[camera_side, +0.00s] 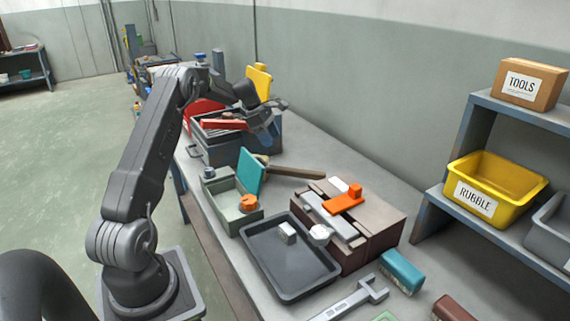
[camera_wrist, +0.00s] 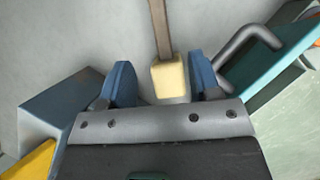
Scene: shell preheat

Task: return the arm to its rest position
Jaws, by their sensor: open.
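My gripper (camera_side: 262,125) is raised over the far part of the bench in the side view, by the grey toolbox (camera_side: 235,145). In the wrist view its two blue fingers (camera_wrist: 163,82) stand apart with nothing gripped between them. A wooden handle (camera_wrist: 158,28) with a pale yellow end (camera_wrist: 168,76) shows in the gap between the fingers, apparently lower down on the bench. My arm reaches up from its base and bends over towards the toolbox.
Shelves with a yellow bin (camera_side: 513,177) stand right.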

